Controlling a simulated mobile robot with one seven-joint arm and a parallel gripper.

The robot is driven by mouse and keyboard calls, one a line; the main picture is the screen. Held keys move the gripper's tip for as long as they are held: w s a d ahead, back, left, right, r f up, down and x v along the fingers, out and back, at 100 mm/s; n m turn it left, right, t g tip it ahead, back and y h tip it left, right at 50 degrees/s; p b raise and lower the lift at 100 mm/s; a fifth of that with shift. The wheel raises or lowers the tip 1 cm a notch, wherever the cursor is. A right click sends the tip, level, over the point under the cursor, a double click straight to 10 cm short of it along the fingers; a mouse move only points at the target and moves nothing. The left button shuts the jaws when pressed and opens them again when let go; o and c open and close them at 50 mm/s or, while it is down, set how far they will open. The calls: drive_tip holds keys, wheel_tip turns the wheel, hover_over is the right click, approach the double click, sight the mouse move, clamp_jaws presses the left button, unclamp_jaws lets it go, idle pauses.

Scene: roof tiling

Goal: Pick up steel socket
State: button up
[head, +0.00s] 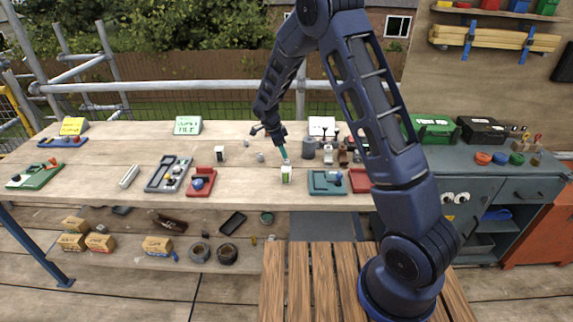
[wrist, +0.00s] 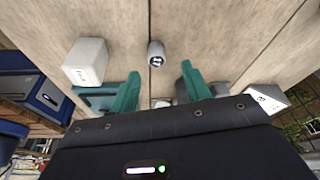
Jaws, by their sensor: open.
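A small grey metal cylinder, which looks like the steel socket (wrist: 156,53), stands on the wooden bench with its recessed end toward the wrist camera. It appears in the head view as a small grey piece (head: 260,157), left of my gripper (head: 284,153). In the wrist view, my gripper (wrist: 160,76) has its two teal fingers spread apart with nothing held between them. The socket is beyond the fingertips, roughly in line with the gap. The fingers look to be above the bench, apart from the socket.
A white labelled box (head: 286,174) stands close to my gripper, with a teal tray (head: 325,188) to its right. A dark grey cylinder (head: 309,149) and white card (head: 322,125) are also near. Red tray (head: 201,188) lies left. Bare bench surrounds the socket.

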sight(286, 160)
drive_tip(key=shift+s+x, duration=0.15)
drive_tip(key=shift+x, duration=1.45)
drive_tip(key=shift+s+x, duration=0.1)
drive_tip(key=shift+x, duration=1.45)
drive_tip(key=shift+d, duration=0.2)
clamp_jaws()
drive_tip(key=shift+r, duration=0.15)
